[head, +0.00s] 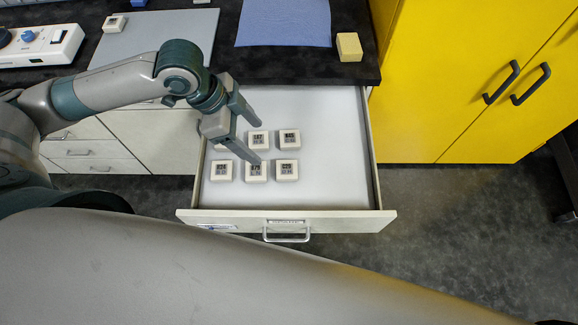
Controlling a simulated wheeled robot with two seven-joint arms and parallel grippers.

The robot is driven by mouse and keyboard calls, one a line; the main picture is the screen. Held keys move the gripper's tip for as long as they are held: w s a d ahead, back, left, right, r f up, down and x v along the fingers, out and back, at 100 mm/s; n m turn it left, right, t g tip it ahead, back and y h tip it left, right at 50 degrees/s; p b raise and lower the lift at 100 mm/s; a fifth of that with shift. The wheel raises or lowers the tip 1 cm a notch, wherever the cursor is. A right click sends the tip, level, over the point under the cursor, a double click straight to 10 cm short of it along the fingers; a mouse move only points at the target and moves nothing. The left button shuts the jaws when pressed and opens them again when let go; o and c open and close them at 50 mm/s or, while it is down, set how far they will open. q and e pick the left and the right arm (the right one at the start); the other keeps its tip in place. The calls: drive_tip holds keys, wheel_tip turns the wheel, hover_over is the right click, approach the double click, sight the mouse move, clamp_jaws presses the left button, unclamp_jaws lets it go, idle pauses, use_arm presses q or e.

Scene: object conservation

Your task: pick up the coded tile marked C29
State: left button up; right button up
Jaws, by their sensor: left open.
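Several white coded tiles with dark printed labels lie in two rows in the open drawer. The front right tile (287,170) has a label that seems to read C29, though the print is very small. Beside it are the front middle tile (257,174) and the front left tile (221,171). Behind are the back right tile (290,138), the back middle tile (258,139) and a back left tile mostly hidden by my gripper. My left gripper (258,143) is open and empty over the tiles, left of the front right tile. My right gripper is not in view.
The white drawer (335,165) is pulled out, with bare floor at its right side. On the dark counter (275,67) are a blue cloth (284,22), a yellow block (349,46), a grey mat (140,48), another tile (114,23) and a device with knobs (40,47). Yellow cabinets (440,80) stand right.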

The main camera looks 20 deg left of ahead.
use_arm(q)
drive_tip(key=shift+w+f, duration=0.4)
drive_tip(key=shift+f, duration=0.2)
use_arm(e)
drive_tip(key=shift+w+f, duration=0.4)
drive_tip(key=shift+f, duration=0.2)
use_arm(q)
drive_tip(key=shift+s, duration=0.1)
drive_tip(key=p, duration=0.2)
hover_over(277, 169)
drive_tip(key=f, duration=1)
drive_tip(key=shift+s+a, duration=0.1)
drive_tip(key=shift+a, duration=0.15)
drive_tip(key=shift+d+f, duration=0.2)
drive_tip(key=shift+f, duration=0.45)
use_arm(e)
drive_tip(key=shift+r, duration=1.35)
